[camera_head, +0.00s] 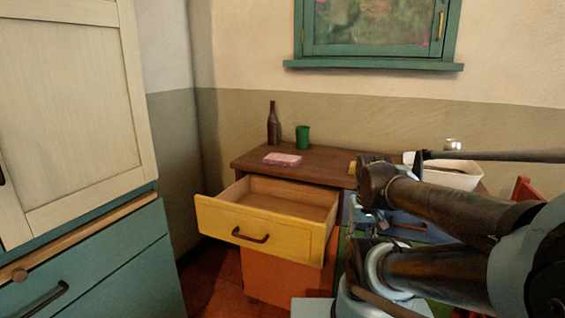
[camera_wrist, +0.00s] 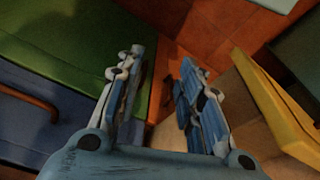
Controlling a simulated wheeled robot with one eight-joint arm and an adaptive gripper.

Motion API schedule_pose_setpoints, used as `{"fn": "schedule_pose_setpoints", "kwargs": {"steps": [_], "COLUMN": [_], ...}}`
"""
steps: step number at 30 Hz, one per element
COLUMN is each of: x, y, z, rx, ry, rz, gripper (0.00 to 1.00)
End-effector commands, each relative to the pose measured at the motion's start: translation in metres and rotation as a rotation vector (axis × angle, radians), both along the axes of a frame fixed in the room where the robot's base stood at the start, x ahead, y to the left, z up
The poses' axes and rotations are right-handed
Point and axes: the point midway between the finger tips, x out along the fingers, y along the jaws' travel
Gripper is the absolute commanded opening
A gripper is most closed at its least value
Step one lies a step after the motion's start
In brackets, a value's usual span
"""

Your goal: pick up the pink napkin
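The pink napkin (camera_head: 282,159) lies flat and folded on the wooden top of the dresser (camera_head: 330,165), left of a green cup. My gripper shows in the wrist view (camera_wrist: 160,75) with its two fingers spread apart and nothing between them. It points down toward the drawer fronts and the floor. In the head view my arm is at the right, and the gripper is low in front of the dresser, right of and below the napkin. The fingertips are hard to make out there. The napkin is not in the wrist view.
A yellow drawer (camera_head: 262,240) stands pulled out below the napkin. A dark bottle (camera_head: 273,124) and the green cup (camera_head: 302,137) stand behind it. A white container (camera_head: 447,174) is at the right, partly behind my arm. A teal and cream cabinet (camera_head: 95,255) is at the left.

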Motion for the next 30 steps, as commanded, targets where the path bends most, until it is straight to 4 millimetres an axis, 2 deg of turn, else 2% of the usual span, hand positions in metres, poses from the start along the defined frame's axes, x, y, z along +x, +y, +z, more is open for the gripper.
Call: {"fn": "schedule_pose_setpoints", "kwargs": {"steps": [1, 4, 6, 8, 17, 24, 30], "x": [-0.002, -0.004, 0.005, 0.015, 0.092, 0.167, 0.234], "y": [0.0, 0.002, 0.006, 0.011, 0.044, 0.076, 0.104], "z": [0.002, 0.011, 0.022, 0.034, 0.113, 0.172, 0.214], "rx": [0.001, 0.006, 0.014, 0.023, 0.09, 0.145, 0.185], "ry": [-0.003, -0.013, -0.013, -0.014, -0.045, -0.096, -0.158], "rz": [0.001, 0.02, 0.05, 0.087, 0.363, 0.608, 0.807], "gripper": [0.49, 0.72, 0.88, 0.99, 0.99, 0.99, 0.99]}}
